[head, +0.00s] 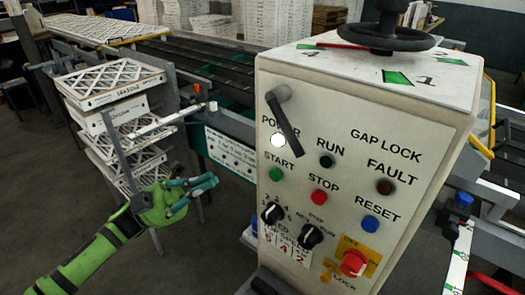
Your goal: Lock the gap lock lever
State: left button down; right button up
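The cream control box (345,130) stands close in front, with "GAP LOCK" printed at the upper right of its face. A dark lever (286,122) is mounted at the upper left of this face and slants down to the right. A red-handled lever (338,46) lies on the box's top beside the black handwheel (385,38). I cannot tell which lever is the gap lock. My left gripper (212,181), green with teal fingers, is left of the box, apart from both levers. It appears empty; its finger gap is unclear. My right gripper is out of view.
The box face also carries buttons, knobs and a red emergency stop (354,263). A stack of framed filters (110,84) stands at the left behind my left arm. A conveyor (195,60) runs behind. Open floor (50,190) lies at the left.

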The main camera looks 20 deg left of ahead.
pick_arm(q)
jog(key=p+x, duration=0.8)
jog(key=x, duration=0.6)
jog(key=shift+d+t, duration=0.1)
jog(key=shift+t, duration=0.2)
